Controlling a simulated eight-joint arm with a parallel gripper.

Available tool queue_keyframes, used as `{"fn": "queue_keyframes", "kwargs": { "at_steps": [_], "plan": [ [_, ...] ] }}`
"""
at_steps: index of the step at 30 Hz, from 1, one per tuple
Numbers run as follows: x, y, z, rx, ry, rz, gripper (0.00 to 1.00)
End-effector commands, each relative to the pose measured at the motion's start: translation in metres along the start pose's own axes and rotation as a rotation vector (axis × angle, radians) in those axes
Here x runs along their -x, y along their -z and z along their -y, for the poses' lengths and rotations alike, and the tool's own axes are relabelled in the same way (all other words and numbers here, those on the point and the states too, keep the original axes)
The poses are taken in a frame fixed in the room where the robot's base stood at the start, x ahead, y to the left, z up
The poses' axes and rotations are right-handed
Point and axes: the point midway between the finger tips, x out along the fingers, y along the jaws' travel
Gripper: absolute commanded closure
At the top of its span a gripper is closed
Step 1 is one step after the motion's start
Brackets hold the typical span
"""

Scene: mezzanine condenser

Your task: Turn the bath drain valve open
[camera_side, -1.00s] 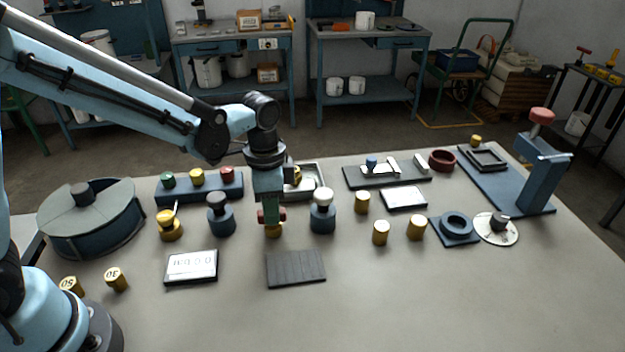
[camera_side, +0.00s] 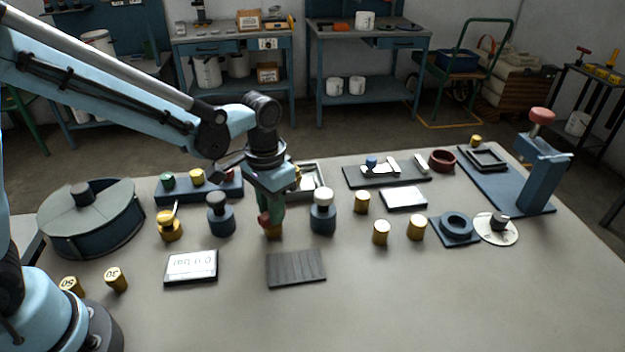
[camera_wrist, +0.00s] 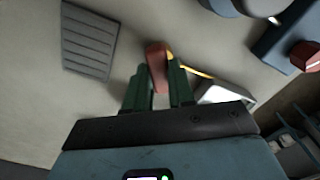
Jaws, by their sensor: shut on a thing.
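The valve is a small brass body (camera_side: 274,232) with a red handle (camera_side: 264,220), standing on the bench between two dark blue round-shouldered fittings. My gripper (camera_side: 268,214) comes down on it from above and is shut on the red handle. In the wrist view the red handle (camera_wrist: 156,52) sits between my two green fingers (camera_wrist: 158,72), with a bit of brass beside it. My fingers hide part of the handle in the side view. I cannot tell how far the valve is open.
A black-capped fitting (camera_side: 221,215) stands close on the left, a white-capped one (camera_side: 322,212) close on the right. A tray (camera_side: 312,181) sits behind.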

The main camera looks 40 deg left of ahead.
Motion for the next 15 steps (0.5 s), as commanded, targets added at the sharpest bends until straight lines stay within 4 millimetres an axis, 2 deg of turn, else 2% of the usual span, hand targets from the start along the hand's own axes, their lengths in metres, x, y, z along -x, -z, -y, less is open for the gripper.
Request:
{"fn": "queue_keyframes", "kwargs": {
  "at_steps": [15],
  "plan": [
    [0.0004, -0.0003, 0.0, 0.49, 0.0, 0.002, 1.0]
  ]
}}
